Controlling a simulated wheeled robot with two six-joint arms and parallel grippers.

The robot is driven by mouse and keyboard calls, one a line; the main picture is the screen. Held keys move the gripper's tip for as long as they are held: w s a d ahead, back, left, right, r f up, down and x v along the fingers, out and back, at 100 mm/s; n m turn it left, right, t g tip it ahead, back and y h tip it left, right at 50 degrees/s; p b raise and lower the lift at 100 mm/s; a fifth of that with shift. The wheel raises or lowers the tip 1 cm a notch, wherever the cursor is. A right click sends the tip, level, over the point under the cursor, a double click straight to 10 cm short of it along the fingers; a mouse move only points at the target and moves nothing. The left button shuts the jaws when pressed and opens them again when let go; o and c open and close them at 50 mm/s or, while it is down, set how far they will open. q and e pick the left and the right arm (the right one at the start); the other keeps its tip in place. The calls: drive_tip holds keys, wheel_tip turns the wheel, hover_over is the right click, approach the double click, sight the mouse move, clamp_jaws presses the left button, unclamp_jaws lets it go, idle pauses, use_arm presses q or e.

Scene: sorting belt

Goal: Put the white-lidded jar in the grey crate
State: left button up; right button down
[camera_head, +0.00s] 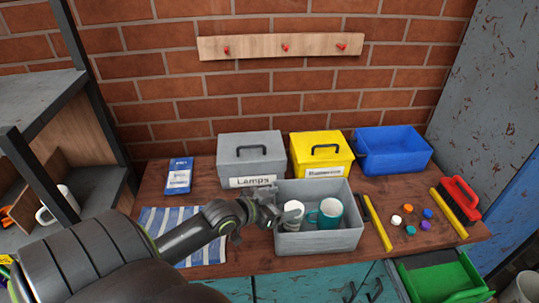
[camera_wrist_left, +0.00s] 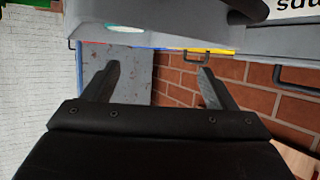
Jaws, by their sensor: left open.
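The jar (camera_head: 292,214), pale with a white top, is inside the grey crate (camera_head: 318,243), toward its left side. A teal mug (camera_head: 327,214) stands beside it in the crate. My left gripper (camera_head: 266,213) is at the crate's left rim, just left of the jar, open and apart from it as far as I can tell. In the left wrist view the two fingers (camera_wrist_left: 157,80) are spread with nothing between them. The jar's lower part is hidden by the crate wall. My right gripper is not in view.
Behind the crate are a grey lidded box (camera_head: 252,150), a yellow box (camera_head: 320,150) and a blue bin (camera_head: 395,150). A striped cloth (camera_head: 205,252) lies left. A blue packet (camera_head: 179,175) lies back left.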

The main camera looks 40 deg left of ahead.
use_arm(q)
drive_tip(key=shift+v, duration=2.2)
drive_tip(key=shift+r, duration=0.1)
drive_tip(key=s+d+f+n+g+y, duration=0.1)
drive_tip(key=s+d+f+g, duration=0.15)
drive_tip(key=s, duration=0.35)
drive_tip(key=s+d+f+n+g+y, duration=0.1)
drive_tip(key=s+f+g+y, duration=0.2)
drive_tip(key=s, duration=0.4)
drive_tip(key=s+d+f+n+g, duration=0.1)
drive_tip(key=s+d+f+g, duration=0.1)
drive_tip(key=s+f+g, duration=0.3)
wheel_tip(320, 180, down, 22)
drive_tip(key=s+a, duration=0.1)
drive_tip(key=a, duration=0.1)
drive_tip(key=s+d+f+g, duration=0.1)
drive_tip(key=s+f, duration=1.4)
drive_tip(key=f, duration=0.1)
drive_tip(key=shift+s+d+f+g+h, duration=0.15)
drive_tip(key=shift+s+d+g+h, duration=0.15)
drive_tip(key=shift+d+g, duration=0.1)
